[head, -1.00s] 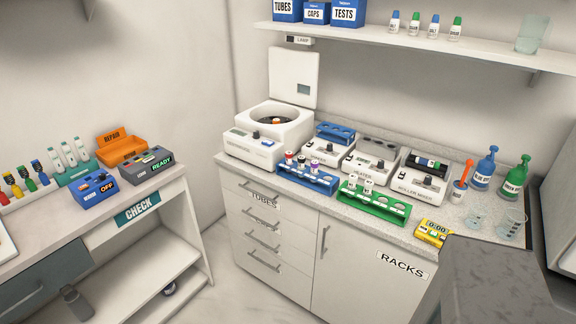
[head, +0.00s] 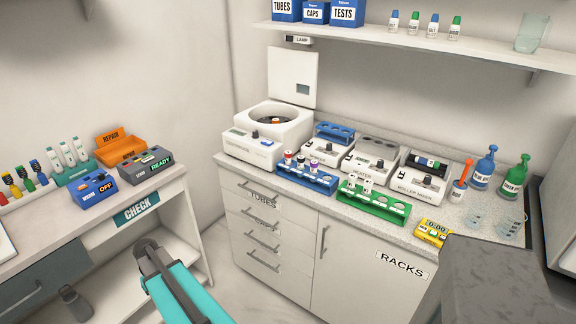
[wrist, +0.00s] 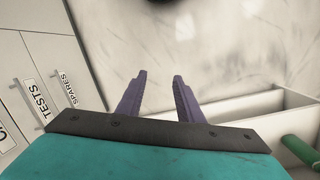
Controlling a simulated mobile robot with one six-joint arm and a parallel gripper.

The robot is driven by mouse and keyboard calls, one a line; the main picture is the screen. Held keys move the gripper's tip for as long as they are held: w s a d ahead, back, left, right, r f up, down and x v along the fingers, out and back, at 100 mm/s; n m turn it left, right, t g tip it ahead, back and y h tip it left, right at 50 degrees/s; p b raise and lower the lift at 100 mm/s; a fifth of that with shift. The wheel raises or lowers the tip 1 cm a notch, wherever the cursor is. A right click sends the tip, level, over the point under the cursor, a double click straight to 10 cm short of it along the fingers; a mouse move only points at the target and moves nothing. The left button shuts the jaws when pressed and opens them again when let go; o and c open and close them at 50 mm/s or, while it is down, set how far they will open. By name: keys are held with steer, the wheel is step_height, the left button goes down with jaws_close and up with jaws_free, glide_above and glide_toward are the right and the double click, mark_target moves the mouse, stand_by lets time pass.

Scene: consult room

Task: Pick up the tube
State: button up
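Several tubes are in view, and I cannot tell which one the task means. Capped tubes (head: 301,163) stand in a blue rack (head: 320,186) on the counter. White-labelled tubes (head: 354,183) stand in a green rack (head: 392,214). Dark tubes (head: 428,162) lie on the roller mixer. My gripper (wrist: 159,77) shows in the wrist view with its two purple fingers apart and nothing between them. It points at bare pale floor. No tube is near the fingers. My teal arm shows low in the head view, away from the counter.
A centrifuge (head: 262,141) with raised lid stands at the counter's left. A yellow timer (head: 432,232) sits at the front edge; pump bottles (head: 484,170) stand at right. The left bench (head: 110,206) holds boxes and small racks. A green cylinder (wrist: 300,151) lies lower right in the wrist view.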

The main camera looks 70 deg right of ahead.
steer(key=w+d+r+m+t, duration=0.1)
steer(key=d+r+m, duration=0.1)
steer(key=d+r, duration=0.4)
steer(key=d+r+m, duration=0.1)
steer(key=d+r, duration=0.3)
steer(key=d, duration=0.4)
steer(key=m+h, duration=0.5)
steer(key=m, duration=0.4)
glide_toward(288, 152)
step_height(288, 152, up, 4)
steer(key=shift+a+f, duration=0.1)
steer(key=shift+a, duration=0.3)
steer(key=shift+f+y, duration=0.1)
steer(key=shift+y, duration=0.2)
steer(key=shift+p+x, duration=0.7)
steer(key=shift+x, duration=3.55)
steer(key=shift+w, duration=0.1)
steer(key=shift+f, duration=0.1)
